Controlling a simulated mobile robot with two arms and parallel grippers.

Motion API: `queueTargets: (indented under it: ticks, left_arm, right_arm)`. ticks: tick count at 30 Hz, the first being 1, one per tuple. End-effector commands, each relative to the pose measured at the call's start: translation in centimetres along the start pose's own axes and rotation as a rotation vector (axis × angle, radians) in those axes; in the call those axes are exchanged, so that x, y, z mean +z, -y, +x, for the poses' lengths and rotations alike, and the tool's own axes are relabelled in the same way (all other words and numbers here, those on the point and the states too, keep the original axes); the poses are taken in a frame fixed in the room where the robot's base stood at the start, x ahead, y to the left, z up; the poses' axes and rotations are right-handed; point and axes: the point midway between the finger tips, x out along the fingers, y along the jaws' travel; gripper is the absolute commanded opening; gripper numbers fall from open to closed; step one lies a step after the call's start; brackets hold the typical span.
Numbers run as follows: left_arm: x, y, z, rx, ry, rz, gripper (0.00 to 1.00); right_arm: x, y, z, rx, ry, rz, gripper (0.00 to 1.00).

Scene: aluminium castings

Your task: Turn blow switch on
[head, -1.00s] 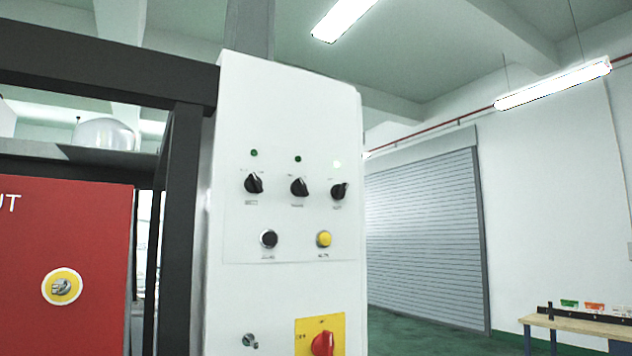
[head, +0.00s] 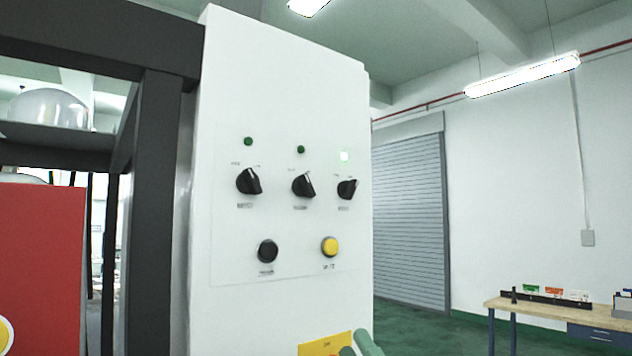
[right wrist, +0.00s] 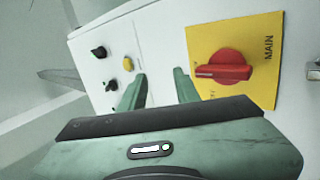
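A white control panel (head: 290,100) fills the middle of the head view. It has a row of three black rotary switches: left (head: 248,181), middle (head: 303,185) and right (head: 347,189). Their labels are too blurred to tell which is the blow switch. The lamp (head: 344,156) above the right switch is lit bright; the other two are dark green. My right gripper (head: 358,347) shows at the bottom edge, below the switches. In the right wrist view its green fingers (right wrist: 160,77) are apart, with nothing between them. My left gripper is not seen.
A black button (head: 267,251) and a yellow button (head: 330,246) sit below the switches. The red main switch (right wrist: 222,68) on its yellow plate is close beside the right gripper. A dark frame post (head: 152,220) stands left of the panel; a workbench (head: 560,312) is at right.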

Motion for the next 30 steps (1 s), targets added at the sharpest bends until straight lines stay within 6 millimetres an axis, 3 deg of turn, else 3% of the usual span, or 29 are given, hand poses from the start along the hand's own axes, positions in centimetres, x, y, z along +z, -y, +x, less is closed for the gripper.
queueTargets:
  ticks: [3, 8, 12, 15, 19, 24, 27, 30]
  left_arm:
    - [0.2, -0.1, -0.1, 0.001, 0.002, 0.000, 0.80]
    - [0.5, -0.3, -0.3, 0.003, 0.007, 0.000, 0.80]
    - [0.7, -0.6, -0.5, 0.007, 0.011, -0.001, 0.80]
    - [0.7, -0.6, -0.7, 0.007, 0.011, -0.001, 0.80]
    - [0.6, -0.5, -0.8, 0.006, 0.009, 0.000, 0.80]
    - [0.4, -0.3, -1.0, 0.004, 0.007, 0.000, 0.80]
    - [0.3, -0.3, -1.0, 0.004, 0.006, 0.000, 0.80]
    - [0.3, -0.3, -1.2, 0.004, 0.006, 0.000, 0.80]
  right_arm:
    - [-3.5, -3.3, 2.6, 0.052, -0.156, -0.144, 0.32]
    - [-9.1, -7.1, 5.2, 0.107, -0.395, -0.401, 0.32]
    - [-13.9, -9.7, 6.9, 0.123, -0.630, -0.736, 0.32]
    - [-15.7, -11.1, 8.1, 0.089, -0.782, -1.054, 0.32]
    - [-14.5, -13.3, 10.0, -0.030, -0.877, -1.474, 0.32]
    - [-10.2, -18.1, 12.1, -0.232, -0.838, -1.870, 0.32]
    - [-8.2, -20.6, 12.7, -0.318, -0.790, -1.993, 0.32]
    - [-7.3, -21.7, 13.0, -0.363, -0.764, -2.047, 0.32]
